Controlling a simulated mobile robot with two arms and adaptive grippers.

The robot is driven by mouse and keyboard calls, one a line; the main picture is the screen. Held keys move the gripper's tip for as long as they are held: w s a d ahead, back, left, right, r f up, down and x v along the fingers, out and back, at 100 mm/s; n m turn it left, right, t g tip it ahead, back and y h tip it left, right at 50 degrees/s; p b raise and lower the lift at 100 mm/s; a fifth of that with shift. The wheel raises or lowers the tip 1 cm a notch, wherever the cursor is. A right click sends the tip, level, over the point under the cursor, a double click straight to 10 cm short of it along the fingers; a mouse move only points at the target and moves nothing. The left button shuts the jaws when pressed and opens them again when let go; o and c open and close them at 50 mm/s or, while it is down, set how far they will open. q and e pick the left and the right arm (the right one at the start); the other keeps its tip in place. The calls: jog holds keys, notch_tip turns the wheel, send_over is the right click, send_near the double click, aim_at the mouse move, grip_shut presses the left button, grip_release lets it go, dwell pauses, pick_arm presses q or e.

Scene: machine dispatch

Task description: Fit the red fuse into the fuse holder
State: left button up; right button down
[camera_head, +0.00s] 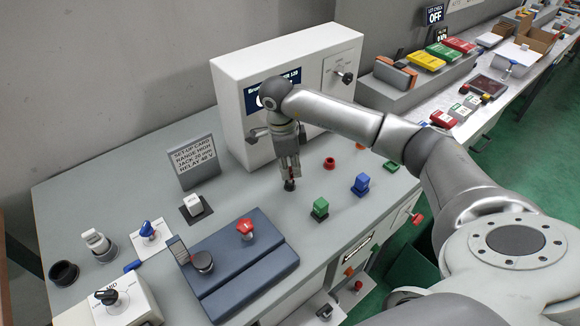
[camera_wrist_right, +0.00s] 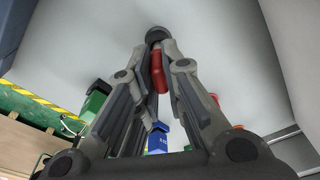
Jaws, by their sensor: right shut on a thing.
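My right gripper (camera_head: 289,174) points down over the grey worktop in front of the white cabinet. In the right wrist view, my right gripper (camera_wrist_right: 157,62) is shut on the red fuse (camera_wrist_right: 158,73). A dark round piece (camera_wrist_right: 156,35), which looks like the fuse holder, shows just beyond the fingertips. In the head view, a small dark piece (camera_head: 289,185) shows right below the fingertips, and the fingers mostly hide the fuse. I cannot tell whether the fuse touches or sits in the holder. My left gripper is not in view.
A green block (camera_head: 320,206) and a blue block (camera_head: 361,181) stand to the right on the worktop. A blue-grey fixture (camera_head: 250,285) with a red knob (camera_head: 245,227) is at the front left.

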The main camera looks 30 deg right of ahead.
jog(key=shift+f+b, duration=0.6)
jog(key=shift+f, duration=0.15)
jog(key=c, duration=1.5)
grip_release()
jog(key=shift+o, duration=0.7)
jog(key=o, duration=0.3)
jog(key=shift+r, duration=0.15)
jog(key=shift+r+p, duration=1.75)
jog(key=shift+r, duration=1.15)
